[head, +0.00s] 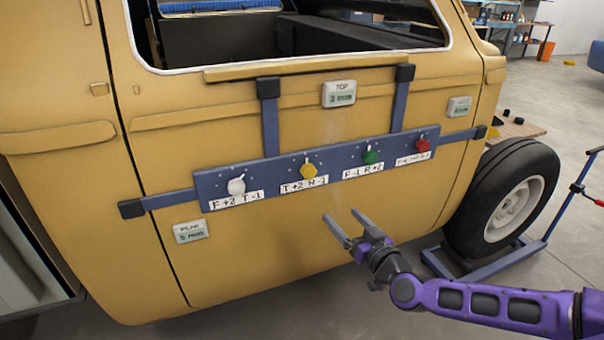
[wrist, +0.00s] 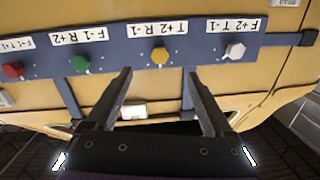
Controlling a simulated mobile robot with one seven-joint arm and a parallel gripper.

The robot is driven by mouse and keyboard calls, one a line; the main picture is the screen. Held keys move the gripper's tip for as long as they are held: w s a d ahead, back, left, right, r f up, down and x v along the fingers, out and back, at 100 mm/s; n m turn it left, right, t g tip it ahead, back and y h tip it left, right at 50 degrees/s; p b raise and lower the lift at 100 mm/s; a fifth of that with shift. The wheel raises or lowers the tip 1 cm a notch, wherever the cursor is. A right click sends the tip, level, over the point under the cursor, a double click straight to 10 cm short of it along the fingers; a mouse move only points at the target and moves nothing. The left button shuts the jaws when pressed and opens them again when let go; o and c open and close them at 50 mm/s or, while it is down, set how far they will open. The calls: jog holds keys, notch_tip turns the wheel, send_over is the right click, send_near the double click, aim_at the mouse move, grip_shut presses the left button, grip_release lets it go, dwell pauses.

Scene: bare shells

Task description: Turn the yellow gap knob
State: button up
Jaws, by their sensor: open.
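The yellow knob (head: 308,170) sits on a blue panel (head: 262,178) across the side of a yellow vehicle body. The label under it reads "T +2 R -1". My gripper (head: 349,227) is open and empty, below and to the right of the yellow knob in the head view, apart from the panel. In the wrist view the picture is upside down. There the yellow knob (wrist: 159,56) lies beyond the gap between my open fingers (wrist: 160,92), a little above their tips. Nothing covers the knob in either view.
On the same panel are a white knob (head: 236,186), a green knob (head: 371,156) and a red knob (head: 422,145). Small displays show at the top (head: 339,93), lower left (head: 190,231) and right (head: 459,106). A wheel (head: 503,200) stands at the right.

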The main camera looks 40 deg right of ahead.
jog(key=r, duration=0.2)
send_near(311, 174)
jog(key=shift+t, duration=0.3)
jog(key=w, duration=0.3)
jog(key=w+d, duration=0.1)
jog(key=w, duration=0.5)
jog(key=shift+d+f, duration=0.2)
jog(key=c, duration=1.4)
jog(key=shift+o, duration=0.2)
